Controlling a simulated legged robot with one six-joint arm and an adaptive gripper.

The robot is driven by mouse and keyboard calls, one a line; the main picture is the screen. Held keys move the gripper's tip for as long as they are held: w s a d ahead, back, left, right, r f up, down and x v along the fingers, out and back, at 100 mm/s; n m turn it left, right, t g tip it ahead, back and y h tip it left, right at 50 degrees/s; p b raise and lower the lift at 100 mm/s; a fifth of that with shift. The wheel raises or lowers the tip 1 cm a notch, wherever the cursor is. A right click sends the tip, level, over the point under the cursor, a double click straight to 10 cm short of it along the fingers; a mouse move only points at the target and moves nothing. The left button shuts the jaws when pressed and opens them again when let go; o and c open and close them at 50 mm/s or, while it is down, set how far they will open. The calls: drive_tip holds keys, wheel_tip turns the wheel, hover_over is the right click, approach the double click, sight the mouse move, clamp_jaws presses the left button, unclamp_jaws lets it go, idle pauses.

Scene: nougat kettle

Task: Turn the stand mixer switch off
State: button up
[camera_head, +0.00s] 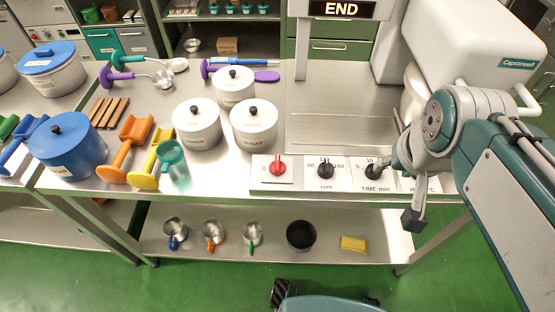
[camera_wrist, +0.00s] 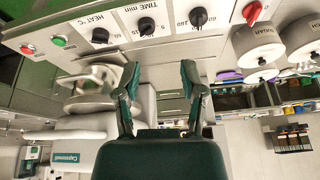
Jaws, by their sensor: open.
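The stand mixer (camera_head: 465,40) is the big white machine at the upper right of the head view, marked Capsowell. A control panel (camera_head: 300,183) runs along the table's front edge. It carries a red switch knob (camera_head: 277,168), a black rpm knob (camera_head: 325,170) and a black TIME knob (camera_head: 374,171). In the wrist view the picture is inverted, with the red switch (camera_wrist: 251,12) at the top right and a HEAT knob (camera_wrist: 100,35) at the left. My gripper (camera_wrist: 158,75) is open and empty. It is near the TIME and HEAT end, apart from the red switch.
A display (camera_head: 342,9) reads END. A lower shelf (camera_head: 275,242) holds small pots and a yellow sponge. A green button (camera_wrist: 61,68) and a red button (camera_wrist: 27,48) sit left of HEAT.

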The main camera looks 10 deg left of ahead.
drive_tip(key=w+a+f+g, duration=0.2)
drive_tip(key=w+a, duration=0.5)
drive_tip(key=a, duration=0.3)
drive_tip(key=n+g, duration=0.2)
hover_over(278, 160)
wheel_tip(278, 160, down, 6)
drive_tip(key=shift+h, duration=0.3)
wheel_tip(278, 160, down, 11)
drive_tip(key=shift+a+r, duration=0.1)
clamp_jaws()
